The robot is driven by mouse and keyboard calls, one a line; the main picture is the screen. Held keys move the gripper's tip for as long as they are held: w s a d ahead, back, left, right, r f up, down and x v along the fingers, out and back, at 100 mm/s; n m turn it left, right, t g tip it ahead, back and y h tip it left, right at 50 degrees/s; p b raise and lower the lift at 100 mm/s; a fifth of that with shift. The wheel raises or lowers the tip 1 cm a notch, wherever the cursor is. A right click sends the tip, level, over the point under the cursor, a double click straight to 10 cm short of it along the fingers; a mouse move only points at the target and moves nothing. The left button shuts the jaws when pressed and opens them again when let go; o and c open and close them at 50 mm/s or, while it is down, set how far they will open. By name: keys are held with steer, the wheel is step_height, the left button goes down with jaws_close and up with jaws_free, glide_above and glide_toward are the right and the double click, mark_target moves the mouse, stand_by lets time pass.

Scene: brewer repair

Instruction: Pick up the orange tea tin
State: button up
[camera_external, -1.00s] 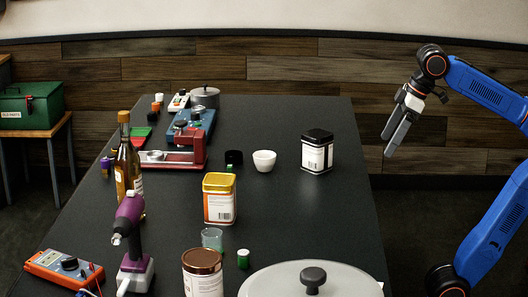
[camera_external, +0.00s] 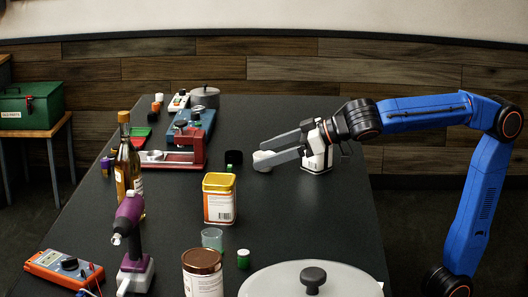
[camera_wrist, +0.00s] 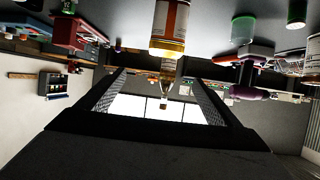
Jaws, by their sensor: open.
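The orange tea tin (camera_external: 220,203), with a yellow lid and a white label, stands upright on the dark table, near the middle in the external view. In the wrist view the orange tin (camera_wrist: 170,22) appears upside down at the top centre, beyond the fingers. My gripper (camera_external: 260,155) is open and empty, above the table behind and to the right of the tin, its fingers pointing left. The two fingers also show in the wrist view (camera_wrist: 160,78), with a gap between them. Nothing touches the tin.
A glass (camera_external: 212,239), a green-capped item (camera_external: 243,259) and a brown-lidded tin (camera_external: 203,283) stand in front of the orange tin. A bottle (camera_external: 128,165) and purple tool (camera_external: 130,225) are left.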

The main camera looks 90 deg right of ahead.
mark_target(205, 194)
steer(key=f+x, duration=0.1)
steer(key=x, duration=0.5)
steer(key=s+a+f+x, duration=0.1)
steer(key=x, duration=0.6)
steer(key=f+x, duration=0.2)
steer(key=x, duration=0.4)
steer(key=shift+a+f, duration=0.15)
steer(key=shift+f, duration=0.15)
steer(key=c, duration=1.3)
steer(key=shift+r, duration=0.1)
